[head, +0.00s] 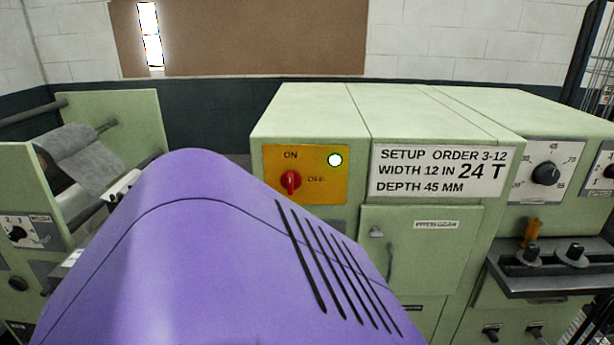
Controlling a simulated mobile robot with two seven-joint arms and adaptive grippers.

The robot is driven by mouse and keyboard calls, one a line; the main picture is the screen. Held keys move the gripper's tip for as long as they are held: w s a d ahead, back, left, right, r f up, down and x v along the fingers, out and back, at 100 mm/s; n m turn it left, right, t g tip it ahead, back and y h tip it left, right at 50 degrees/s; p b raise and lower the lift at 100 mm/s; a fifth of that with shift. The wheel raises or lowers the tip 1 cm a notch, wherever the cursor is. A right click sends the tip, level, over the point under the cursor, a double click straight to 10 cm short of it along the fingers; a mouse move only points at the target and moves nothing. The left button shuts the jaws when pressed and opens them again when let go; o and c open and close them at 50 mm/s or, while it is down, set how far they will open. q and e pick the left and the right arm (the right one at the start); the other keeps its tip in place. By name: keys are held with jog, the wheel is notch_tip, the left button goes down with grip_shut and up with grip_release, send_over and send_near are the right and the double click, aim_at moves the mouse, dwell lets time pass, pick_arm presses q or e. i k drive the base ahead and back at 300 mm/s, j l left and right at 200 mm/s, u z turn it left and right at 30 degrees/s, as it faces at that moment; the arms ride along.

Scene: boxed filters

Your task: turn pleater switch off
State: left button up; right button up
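The pleater switch (291,182) is a red rotary knob on a yellow panel (325,190) on the front of the green pleater cabinet (310,112). "ON" is printed above the knob and "OFF" to its right. The knob looks upright, towards ON. Neither my left nor my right gripper is in view. A large purple part of my own body fills the lower left and middle and hides the cabinet's lower front.
A white setup label (440,171) sits right of the panel, above a small cabinet door (420,255). Further right are a dial (545,173) and a ledge with black knobs (545,264). At left stands a roll of grey material (85,160) in a green frame.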

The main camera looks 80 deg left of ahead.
aim_at(290, 180)
jog(key=u, duration=2.55)
